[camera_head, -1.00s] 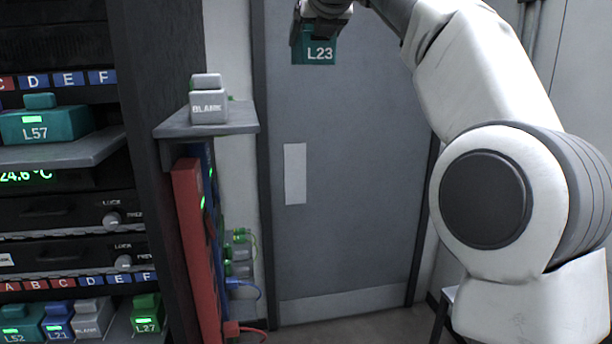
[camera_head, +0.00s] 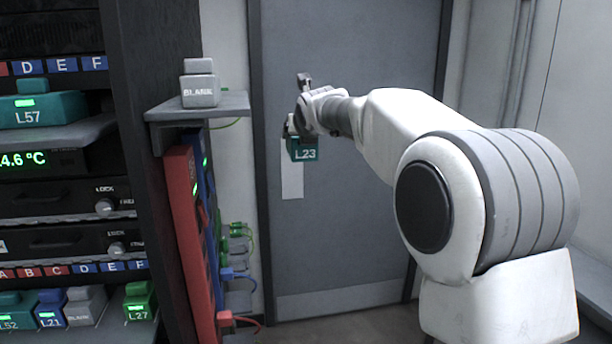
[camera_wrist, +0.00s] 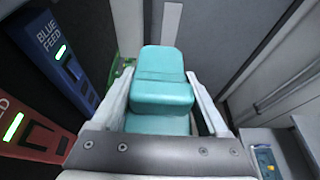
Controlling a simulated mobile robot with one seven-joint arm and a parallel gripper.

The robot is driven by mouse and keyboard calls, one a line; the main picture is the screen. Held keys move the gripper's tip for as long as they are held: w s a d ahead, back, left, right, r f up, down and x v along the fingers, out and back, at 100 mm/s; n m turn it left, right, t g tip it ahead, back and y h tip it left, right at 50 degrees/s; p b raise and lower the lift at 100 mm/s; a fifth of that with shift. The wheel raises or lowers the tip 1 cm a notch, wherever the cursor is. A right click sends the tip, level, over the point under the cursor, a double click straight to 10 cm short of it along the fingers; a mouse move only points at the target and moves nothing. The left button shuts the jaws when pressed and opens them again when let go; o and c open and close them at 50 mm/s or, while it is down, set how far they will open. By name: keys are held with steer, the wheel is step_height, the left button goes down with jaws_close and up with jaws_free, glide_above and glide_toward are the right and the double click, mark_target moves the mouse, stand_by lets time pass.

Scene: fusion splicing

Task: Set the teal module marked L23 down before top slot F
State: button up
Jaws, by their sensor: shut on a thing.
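The teal module marked L23 (camera_head: 304,150) hangs in the air in front of the grey door in the head view. My gripper (camera_head: 292,128) is shut on it. In the wrist view the teal module (camera_wrist: 162,82) sits between the two fingers of my gripper (camera_wrist: 165,100). The rack is at the left of the head view. Its upper label strip shows D, E and F (camera_head: 94,63), with a teal module marked L57 (camera_head: 42,110) on the shelf below. My gripper is to the right of the rack, apart from it.
A side shelf (camera_head: 230,104) holds a grey BLANK module (camera_head: 200,84). Below it stand a red panel (camera_head: 190,235) and a blue feed panel (camera_wrist: 62,50). The lower rack row holds several modules, including green L27 (camera_head: 139,300). The space before the door (camera_head: 350,230) is clear.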

steer(key=d+f+b, duration=0.1)
steer(key=d+f, duration=0.2)
steer(key=f, duration=1)
steer(key=s+d+f+m+h+b, duration=0.1)
steer(key=s+d+f+b, duration=0.1)
steer(key=s+d+f, duration=0.55)
steer(key=s+d+f+m+h+b, duration=0.1)
steer(key=s+d+f, duration=0.4)
steer(key=f, duration=0.6)
steer(key=s+f, duration=0.6)
steer(key=f, duration=0.7)
steer(key=shift+s, duration=0.4)
steer(key=shift+a, duration=0.25)
